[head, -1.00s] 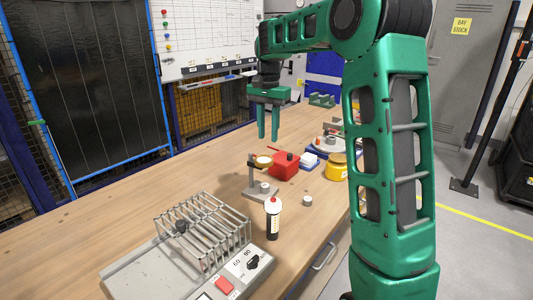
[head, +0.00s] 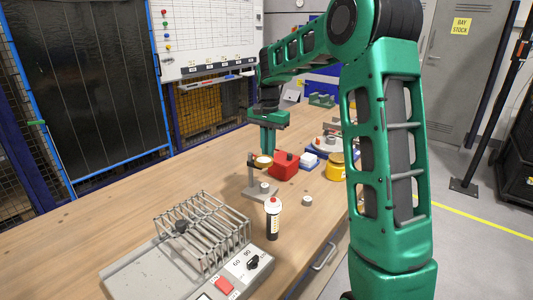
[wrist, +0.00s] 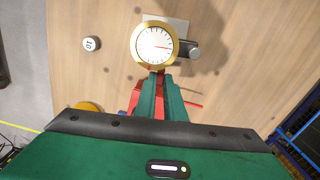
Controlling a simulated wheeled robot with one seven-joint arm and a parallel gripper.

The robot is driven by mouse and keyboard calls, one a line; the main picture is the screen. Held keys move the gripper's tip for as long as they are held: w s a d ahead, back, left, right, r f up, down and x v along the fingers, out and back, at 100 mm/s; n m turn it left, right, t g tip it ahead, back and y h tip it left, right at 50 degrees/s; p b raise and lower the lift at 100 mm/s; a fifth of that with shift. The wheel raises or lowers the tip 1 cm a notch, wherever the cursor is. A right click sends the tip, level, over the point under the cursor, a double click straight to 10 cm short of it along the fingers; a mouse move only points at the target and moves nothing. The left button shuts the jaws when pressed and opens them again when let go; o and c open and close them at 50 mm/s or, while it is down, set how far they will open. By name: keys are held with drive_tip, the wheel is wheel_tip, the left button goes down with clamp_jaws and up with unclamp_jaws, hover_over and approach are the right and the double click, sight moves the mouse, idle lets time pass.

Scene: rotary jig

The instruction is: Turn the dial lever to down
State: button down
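The red box (head: 285,166) with a dark knob on top stands on the bench, behind and right of the gauge. A thin red bar, which looks like the dial lever (wrist: 194,104), sticks out sideways from it in the wrist view; in the head view my fingers and the gauge hide it. My gripper (head: 268,153) points down just left of the box, its fingers close together, apparently shut with nothing seen between them. In the wrist view the fingertips (wrist: 158,74) overlap the box and end near the gauge's rim. I cannot tell whether they touch the lever.
A gold-rimmed gauge (wrist: 155,45) on a grey stand (head: 256,182) is close in front of my fingers. The bench's left side is clear.

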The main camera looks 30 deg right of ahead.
drive_tip(key=shift+w, duration=0.1)
drive_tip(key=shift+w+d+f+g+y, duration=0.15)
drive_tip(key=shift+f+g+y, duration=0.35)
drive_tip(key=shift+y, duration=0.35)
drive_tip(key=shift+d+f+g+y, duration=0.15)
drive_tip(key=shift+f+g+y, duration=0.1)
drive_tip(key=shift+g+y, duration=0.45)
drive_tip(key=shift+w+d+f+g+y, duration=0.15)
drive_tip(key=shift+f+g+y, duration=0.25)
drive_tip(key=shift+y, duration=0.55)
drive_tip(key=shift+s, duration=0.1)
drive_tip(key=c, duration=1.8)
unclamp_jaws()
drive_tip(key=shift+c, duration=0.2)
drive_tip(key=v, duration=1)
drive_tip(key=shift+w+d+r, duration=0.2)
drive_tip(key=shift+w, duration=0.05)
